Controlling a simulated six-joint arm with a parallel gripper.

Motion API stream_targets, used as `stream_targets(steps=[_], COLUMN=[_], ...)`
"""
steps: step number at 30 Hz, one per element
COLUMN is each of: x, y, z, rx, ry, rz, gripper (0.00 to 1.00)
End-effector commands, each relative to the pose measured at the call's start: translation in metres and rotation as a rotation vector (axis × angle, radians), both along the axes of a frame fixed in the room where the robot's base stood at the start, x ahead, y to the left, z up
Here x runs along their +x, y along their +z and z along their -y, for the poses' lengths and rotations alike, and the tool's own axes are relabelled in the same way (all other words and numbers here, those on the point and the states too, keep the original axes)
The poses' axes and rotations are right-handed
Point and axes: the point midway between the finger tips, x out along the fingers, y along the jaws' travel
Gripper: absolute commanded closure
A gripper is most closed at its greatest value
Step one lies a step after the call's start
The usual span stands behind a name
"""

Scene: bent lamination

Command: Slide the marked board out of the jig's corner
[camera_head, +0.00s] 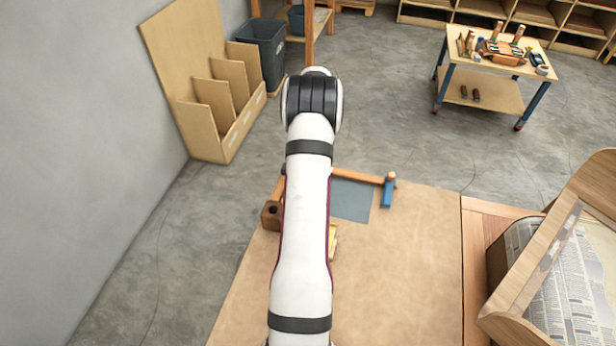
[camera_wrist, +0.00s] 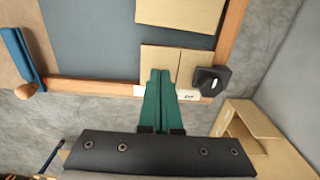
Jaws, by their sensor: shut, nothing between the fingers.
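The jig's corner shows in the wrist view, where an orange-brown wooden rail (camera_wrist: 90,87) meets a second rail (camera_wrist: 232,35) at lower right. Two small pale boards, a left one (camera_wrist: 160,58) and a right one (camera_wrist: 190,64), lie side by side near that corner on a grey-blue surface (camera_wrist: 95,35). A larger pale board (camera_wrist: 180,12) lies beyond them. I cannot make out which board is marked. My gripper (camera_wrist: 158,72) has green fingers, shut and empty, with their tips over the left small board; contact is unclear. In the head view my arm hides most of the jig.
A black block (camera_wrist: 212,78) sits at the corner. A blue clamp (camera_head: 388,190) is at the far rail's end. A brown block (camera_head: 270,213) stands left of my arm. The bench top (camera_head: 400,270) is clear to the right, towards a newspaper-lined wooden box (camera_head: 570,285).

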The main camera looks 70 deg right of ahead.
Motion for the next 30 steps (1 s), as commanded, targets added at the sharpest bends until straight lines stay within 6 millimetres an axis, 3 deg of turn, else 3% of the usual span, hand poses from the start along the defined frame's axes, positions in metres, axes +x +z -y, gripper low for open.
stream_targets(steps=[30], x=[-0.003], y=[-0.016], z=[0.000], rx=[0.000], ry=[-0.001], rz=[0.000], gripper=[1.00])
